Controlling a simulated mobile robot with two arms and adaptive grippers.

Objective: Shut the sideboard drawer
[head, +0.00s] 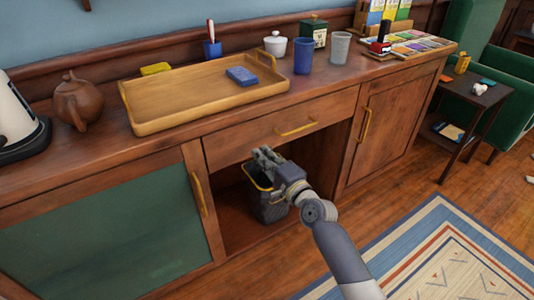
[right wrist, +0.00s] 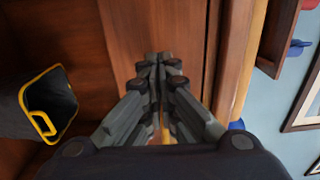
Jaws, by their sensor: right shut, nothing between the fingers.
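The sideboard drawer (head: 245,142) is a wide brown wooden front with a yellow bar handle (head: 297,127), below the sideboard top. Its front looks about flush with the frame around it; I see no clear gap. My right gripper (head: 262,155) is shut and empty, in front of the drawer's lower left part, left of and below the handle. In the right wrist view my shut fingertips (right wrist: 158,62) point at the wooden drawer front (right wrist: 185,35). I cannot tell whether they touch it. My left gripper is out of view.
Below the drawer is an open bay with a dark, yellow-rimmed bin (head: 268,205), also in the right wrist view (right wrist: 45,105). A green-panelled door (head: 110,230) is at left, a wooden door (head: 385,130) at right. A tray (head: 190,97) and cups stand on top.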

